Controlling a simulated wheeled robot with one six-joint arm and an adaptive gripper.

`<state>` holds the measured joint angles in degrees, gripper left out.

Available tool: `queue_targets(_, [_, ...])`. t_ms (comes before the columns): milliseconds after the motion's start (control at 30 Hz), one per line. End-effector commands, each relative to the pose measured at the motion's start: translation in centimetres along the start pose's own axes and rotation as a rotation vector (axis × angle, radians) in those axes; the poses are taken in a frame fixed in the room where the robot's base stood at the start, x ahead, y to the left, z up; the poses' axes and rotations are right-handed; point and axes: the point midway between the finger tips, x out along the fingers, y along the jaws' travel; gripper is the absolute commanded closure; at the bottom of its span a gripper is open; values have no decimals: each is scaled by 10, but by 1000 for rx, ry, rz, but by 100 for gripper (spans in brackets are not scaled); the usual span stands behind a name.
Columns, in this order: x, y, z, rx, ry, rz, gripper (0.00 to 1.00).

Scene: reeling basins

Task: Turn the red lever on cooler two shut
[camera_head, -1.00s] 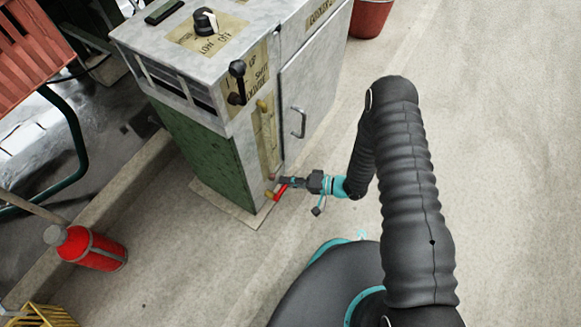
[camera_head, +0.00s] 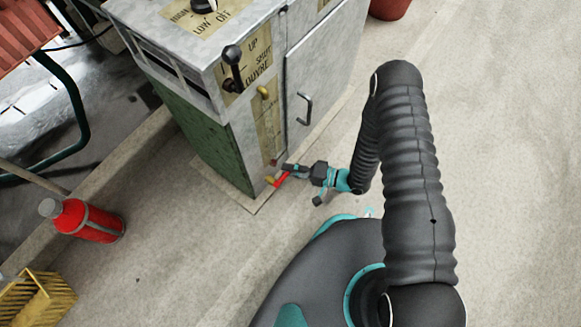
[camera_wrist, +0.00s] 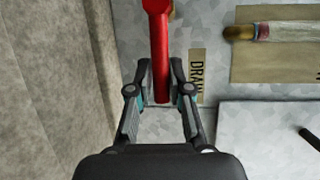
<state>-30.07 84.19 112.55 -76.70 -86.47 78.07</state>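The red lever (camera_head: 281,180) is low on the front of the grey metal cabinet (camera_head: 222,75), beside a small brass fitting (camera_head: 269,180). No cooler number is readable on the cabinet. My gripper (camera_head: 287,172) is at the lever. In the wrist view the lever (camera_wrist: 160,50) runs down from the top edge, and its free end is between the two fingertips of my gripper (camera_wrist: 161,75). The fingers are apart, one on each side, with narrow gaps to the lever.
A black-knobbed lever (camera_head: 233,70) and a door handle (camera_head: 304,110) are higher on the cabinet. A red extinguisher-like bottle (camera_head: 82,220) and a yellow crate (camera_head: 38,297) are at the left. A red pot (camera_head: 389,8) is behind. The concrete floor at right is clear.

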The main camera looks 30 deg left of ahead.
Motion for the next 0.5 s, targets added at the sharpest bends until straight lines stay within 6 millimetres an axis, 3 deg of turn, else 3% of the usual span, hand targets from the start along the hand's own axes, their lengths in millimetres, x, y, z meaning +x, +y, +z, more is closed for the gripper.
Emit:
queue_targets(33, [0,1,0,0,0,0,65])
queue_targets(67, [0,0,0,0,0,0,59])
queue_targets(500, [-1,-9,0,-3,-1,-1,59])
